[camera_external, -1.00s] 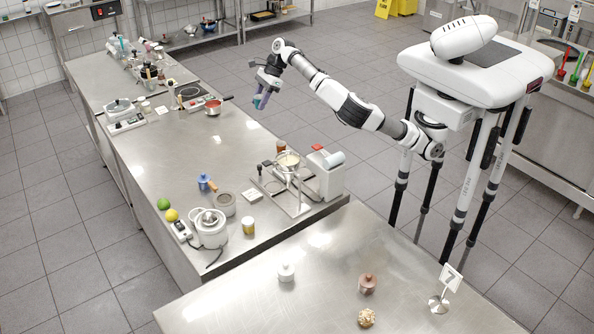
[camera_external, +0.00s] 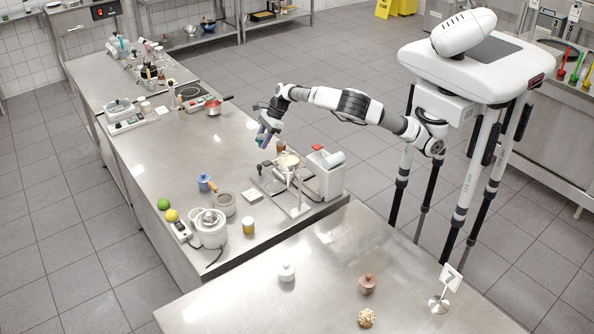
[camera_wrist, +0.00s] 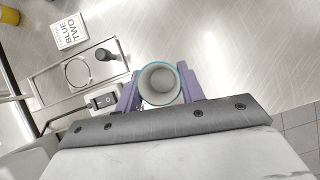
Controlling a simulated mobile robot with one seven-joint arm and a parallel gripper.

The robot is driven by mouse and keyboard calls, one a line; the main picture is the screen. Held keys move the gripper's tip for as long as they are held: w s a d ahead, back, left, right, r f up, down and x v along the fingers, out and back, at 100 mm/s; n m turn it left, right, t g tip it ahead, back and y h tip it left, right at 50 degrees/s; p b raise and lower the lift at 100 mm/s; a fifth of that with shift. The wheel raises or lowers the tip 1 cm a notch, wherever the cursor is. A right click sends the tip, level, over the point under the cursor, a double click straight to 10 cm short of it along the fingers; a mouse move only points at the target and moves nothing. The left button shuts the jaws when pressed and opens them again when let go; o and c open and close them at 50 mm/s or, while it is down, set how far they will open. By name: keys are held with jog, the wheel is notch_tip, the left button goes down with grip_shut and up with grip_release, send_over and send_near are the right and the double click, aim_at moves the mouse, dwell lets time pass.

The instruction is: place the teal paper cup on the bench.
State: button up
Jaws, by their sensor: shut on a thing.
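The teal paper cup (camera_wrist: 160,84) is held between the purple fingers of my gripper (camera_wrist: 160,92) in the wrist view, and I look down into its open mouth with a teal rim. In the external view my gripper (camera_external: 266,134) is shut on the cup, of which only a small teal part shows at the fingertips. The gripper is above the steel bench (camera_external: 180,150), near its right edge and behind the stand with the ring. The cup looks apart from the bench top.
A ring stand (camera_external: 297,205) with a bowl and a white device (camera_external: 328,174) stand close in front of the gripper. The bench middle (camera_external: 175,140) is clear.

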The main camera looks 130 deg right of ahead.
jog(key=shift+f, duration=3.35)
jog(key=o, duration=1)
jog(key=shift+f, duration=0.15)
jog(key=v, duration=1.2)
jog(key=shift+r+b, duration=0.2)
jog(key=shift+b, duration=0.15)
